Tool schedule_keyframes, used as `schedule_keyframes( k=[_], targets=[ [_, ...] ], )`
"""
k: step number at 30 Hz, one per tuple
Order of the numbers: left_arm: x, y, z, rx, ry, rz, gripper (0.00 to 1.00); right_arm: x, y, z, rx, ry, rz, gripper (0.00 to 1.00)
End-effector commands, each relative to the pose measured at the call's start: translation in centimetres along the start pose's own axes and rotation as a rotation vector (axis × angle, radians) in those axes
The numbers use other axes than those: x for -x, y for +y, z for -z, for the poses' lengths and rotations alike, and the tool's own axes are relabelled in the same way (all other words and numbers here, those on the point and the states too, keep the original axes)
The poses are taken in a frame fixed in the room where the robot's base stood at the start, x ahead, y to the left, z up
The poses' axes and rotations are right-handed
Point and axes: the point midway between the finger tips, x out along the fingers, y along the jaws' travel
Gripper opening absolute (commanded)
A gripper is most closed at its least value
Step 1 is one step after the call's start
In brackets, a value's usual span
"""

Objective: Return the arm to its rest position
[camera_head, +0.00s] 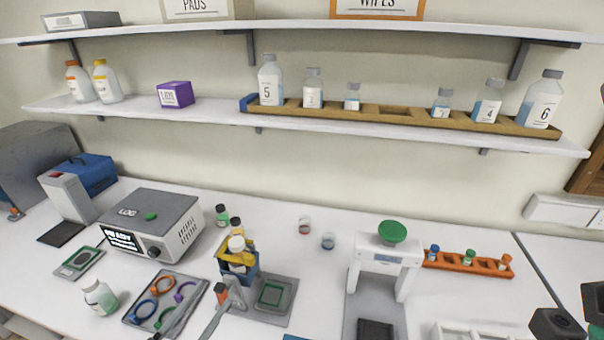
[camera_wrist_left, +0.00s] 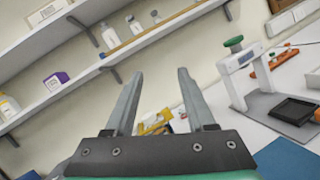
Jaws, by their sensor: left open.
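My left gripper (camera_head: 220,298) is low over the front of the bench in the head view, in front of the blue holder and beside the ring tray. In the left wrist view my left gripper (camera_wrist_left: 158,78) has its two grey fingers wide apart, with nothing between them. It is tilted toward the wall shelves. Dark parts with a bit of green at the head view's lower right corner look like my right gripper (camera_head: 575,318). They are cut off by the edge, and the finger opening is hidden.
A blue holder (camera_head: 239,279) with bottles and a tray (camera_head: 136,318) of coloured rings are close by. A white stand with a green knob (camera_head: 392,232) and an orange vial rack (camera_head: 461,263) are to the right. Shelves (camera_head: 210,109) with bottles run above.

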Motion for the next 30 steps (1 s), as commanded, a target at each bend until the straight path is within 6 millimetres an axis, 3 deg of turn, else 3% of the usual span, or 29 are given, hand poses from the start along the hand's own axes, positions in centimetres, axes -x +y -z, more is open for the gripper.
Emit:
schedule_keyframes(
  k=[3, 7, 10, 13, 14, 16, 19, 23, 30],
  targets=[
    [-4.9, 0.7, -9.1, -0.397, -0.120, 0.016, 0.55, 0.0, 0.0, 0.0, 0.000, 0.000, 0.000, 0.00],
    [-8.0, 1.8, -20.4, -0.999, -0.216, -0.104, 0.55, 0.0, 0.0, 0.0, 0.000, 0.000, 0.000, 0.00],
    [-7.8, 3.7, -29.1, -1.512, -0.198, -0.320, 0.55, 0.0, 0.0, 0.0, 0.000, 0.000, 0.000, 0.00],
    [-4.9, 7.2, -36.2, -2.048, 0.023, -0.611, 0.55, 0.0, 0.0, 0.0, 0.000, 0.000, 0.000, 0.00],
    [-3.7, 8.5, -37.2, -2.192, 0.140, -0.677, 0.55, 0.0, 0.0, 0.0, 0.000, 0.000, 0.000, 0.00],
    [-1.7, 10.6, -37.4, -2.451, 0.408, -0.727, 0.55, 0.0, 0.0, 0.0, 0.000, 0.000, 0.000, 0.00],
    [-0.9, 12.1, -36.8, -2.675, 0.646, -0.691, 0.55, 0.0, 0.0, 0.0, 0.000, 0.000, 0.000, 0.00],
    [-1.0, 12.2, -36.6, -2.784, 0.713, -0.660, 0.55, 0.0, 0.0, 0.0, 0.000, 0.000, 0.000, 0.00],
    [-1.1, 12.2, -36.5, -2.793, 0.716, -0.657, 0.55, 0.0, 0.0, 0.0, 0.000, 0.000, 0.000, 0.00]
  ],
)
